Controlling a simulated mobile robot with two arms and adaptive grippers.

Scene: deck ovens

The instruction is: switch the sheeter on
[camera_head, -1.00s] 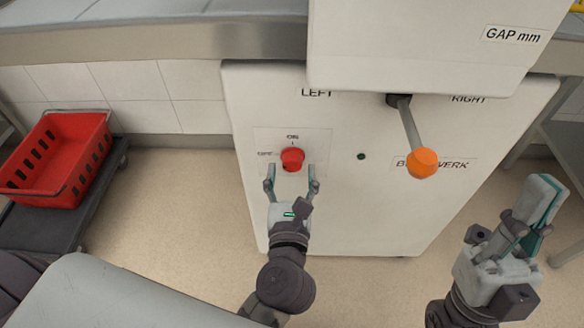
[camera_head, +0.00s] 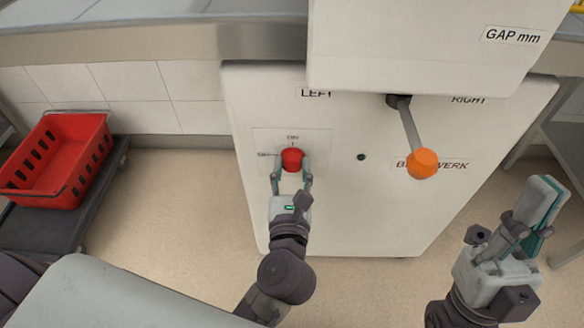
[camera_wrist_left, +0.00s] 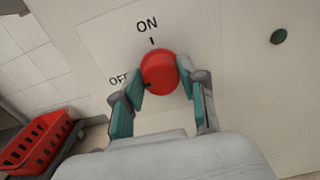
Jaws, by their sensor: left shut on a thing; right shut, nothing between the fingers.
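The sheeter (camera_head: 350,210) is a white cabinet in front of me. Its red round knob (camera_head: 292,159) sits on a panel marked ON above and OFF at the left; it also shows in the left wrist view (camera_wrist_left: 160,72). A dark mark on the knob is at its lower left, on the OFF side. My left gripper (camera_head: 291,172) is shut on the knob, one finger on each side, as the left wrist view (camera_wrist_left: 163,88) shows. My right gripper (camera_head: 543,205) is shut and empty at the right, apart from the cabinet.
A lever with an orange ball (camera_head: 422,163) juts out right of the knob. A small dark green lamp (camera_head: 361,157) lies between them and looks unlit. A red basket (camera_head: 60,160) sits on a dark trolley (camera_head: 50,228) at the left. Open floor lies between trolley and cabinet.

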